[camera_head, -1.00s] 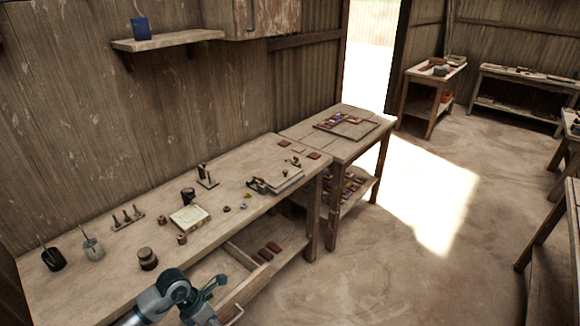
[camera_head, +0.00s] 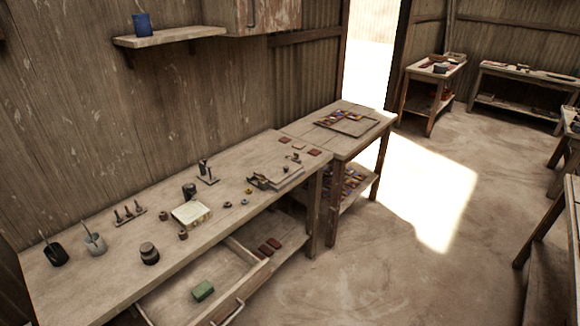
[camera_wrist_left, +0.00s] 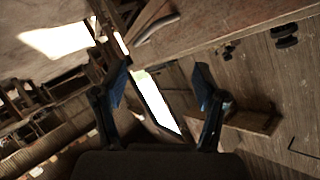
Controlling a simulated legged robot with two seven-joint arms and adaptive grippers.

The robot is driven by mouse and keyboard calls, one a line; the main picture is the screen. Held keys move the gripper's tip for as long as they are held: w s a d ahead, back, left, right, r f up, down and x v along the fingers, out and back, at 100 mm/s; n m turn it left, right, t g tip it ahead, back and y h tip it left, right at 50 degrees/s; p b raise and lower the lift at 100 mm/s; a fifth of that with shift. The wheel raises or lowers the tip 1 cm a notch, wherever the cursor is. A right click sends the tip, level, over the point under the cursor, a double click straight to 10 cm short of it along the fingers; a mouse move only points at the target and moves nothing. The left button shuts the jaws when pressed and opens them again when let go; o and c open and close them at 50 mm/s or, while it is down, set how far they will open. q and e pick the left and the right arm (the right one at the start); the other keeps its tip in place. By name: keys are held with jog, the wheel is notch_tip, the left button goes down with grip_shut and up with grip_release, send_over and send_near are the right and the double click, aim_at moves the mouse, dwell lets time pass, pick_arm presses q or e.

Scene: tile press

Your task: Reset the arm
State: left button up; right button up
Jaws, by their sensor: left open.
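My left gripper (camera_wrist_left: 160,90) shows in the left wrist view with its two fingers spread apart and nothing between them. It is out of the head view, and so is my right gripper. The wrist view is steeply tilted, with the bright doorway (camera_wrist_left: 158,102) behind the fingers and the wooden wall shelf (camera_wrist_left: 253,121) to the right. The long workbench (camera_head: 110,283) runs along the wall in the head view. Its drawer (camera_head: 165,304) stands open and holds a green block (camera_head: 203,291).
On the bench are a cream box (camera_head: 191,214), a dark round jar (camera_head: 149,254), two small pots with tools, and a flat press-like tool (camera_head: 277,178). A second table (camera_head: 347,148) with a tile tray adjoins it. The floor (camera_head: 400,270) to the right is clear.

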pick_arm(q)
jog(key=s+f+n+g, duration=0.2)
jog(key=s+f+g, duration=0.35)
jog(key=s, duration=0.45)
jog(key=s+f+n+g, duration=0.2)
jog(key=s+f+g, duration=0.35)
jog(key=s, duration=0.55)
jog(key=s+f+p, duration=0.1)
jog(key=s+f, duration=0.1)
jog(key=f, duration=1.2)
jog(key=s+f+p, duration=0.1)
jog(key=s+f, duration=0.1)
jog(key=f, duration=1.2)
jog(key=shift+s+a+h, duration=0.2)
jog(key=shift+a+h, duration=0.05)
jog(key=shift+h, duration=0.15)
pick_arm(e)
jog(key=s+f, duration=0.1)
jog(key=f, duration=0.1)
jog(key=s+f, duration=0.1)
jog(key=f, duration=0.1)
jog(key=shift+s+d+f, duration=0.1)
jog(key=shift+s+d, duration=0.1)
jog(key=shift+s, duration=0.15)
